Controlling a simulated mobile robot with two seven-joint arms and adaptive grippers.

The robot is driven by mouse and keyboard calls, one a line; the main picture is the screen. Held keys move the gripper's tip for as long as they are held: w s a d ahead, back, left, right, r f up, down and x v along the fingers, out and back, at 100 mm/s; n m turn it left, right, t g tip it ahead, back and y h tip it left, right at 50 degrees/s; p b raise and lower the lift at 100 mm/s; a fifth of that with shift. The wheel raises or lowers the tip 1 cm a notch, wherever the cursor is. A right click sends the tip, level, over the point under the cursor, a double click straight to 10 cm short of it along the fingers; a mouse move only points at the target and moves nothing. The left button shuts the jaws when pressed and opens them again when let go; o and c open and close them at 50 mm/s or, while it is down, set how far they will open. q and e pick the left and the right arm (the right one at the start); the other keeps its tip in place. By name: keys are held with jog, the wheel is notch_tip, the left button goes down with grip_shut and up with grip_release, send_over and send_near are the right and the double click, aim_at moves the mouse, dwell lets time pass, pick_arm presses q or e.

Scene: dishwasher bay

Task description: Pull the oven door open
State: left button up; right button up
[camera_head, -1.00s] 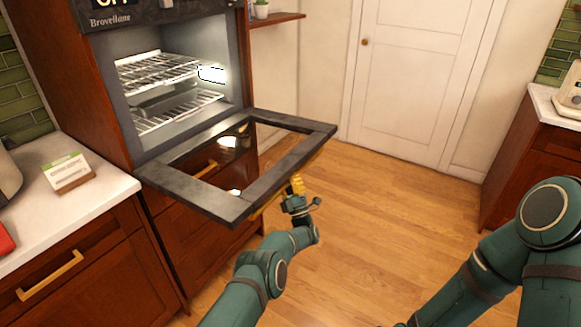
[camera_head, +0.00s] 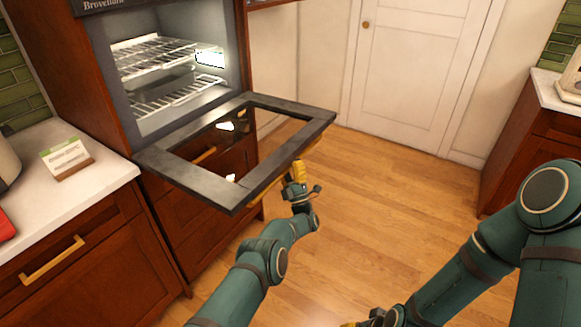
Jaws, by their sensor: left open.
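The oven door (camera_head: 205,189) is swung down and lies about level in front of the lit oven cavity (camera_head: 165,80). It has a dark frame around a glass pane. Parts of a brass handle (camera_head: 311,147) show along its front edge, mostly hidden below it. My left gripper (camera_head: 297,173) has yellow fingers and is open at the front edge, close to the handle. I cannot tell whether it touches. My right gripper (camera_head: 362,323) is only partly in view at the bottom edge, away from the door, and its jaw state is hidden.
Wire racks (camera_head: 155,52) are inside the oven. A white counter (camera_head: 95,192) with a small card on a wooden stand (camera_head: 66,158) is at the left. The wooden floor (camera_head: 390,190) is clear up to the white room door (camera_head: 410,70). Another cabinet (camera_head: 520,140) stands at the right.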

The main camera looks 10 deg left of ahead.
pick_arm(q)
jog(key=v, duration=1.2)
jog(key=shift+d, duration=0.1)
jog(key=w+a+f+m+g+h, duration=0.2)
jog(key=w+f+m+h, duration=0.2)
jog(key=m+h, duration=0.5)
jog(key=s+f+m+g+h, duration=0.4)
jog(key=s+f+g+h, duration=0.1)
jog(key=s+g+h, duration=0.15)
jog(key=s+r+m+g+h, duration=0.1)
jog(key=s+g, duration=0.5)
jog(key=s, duration=1.1)
jog(key=s+d+r+m+g+h, duration=0.1)
jog(key=s+m+g, duration=0.3)
jog(key=s, duration=1.4)
jog(key=shift+d+r+g+h, duration=0.4)
jog(key=shift+g+h, duration=0.35)
jog(key=shift+g, duration=0.5)
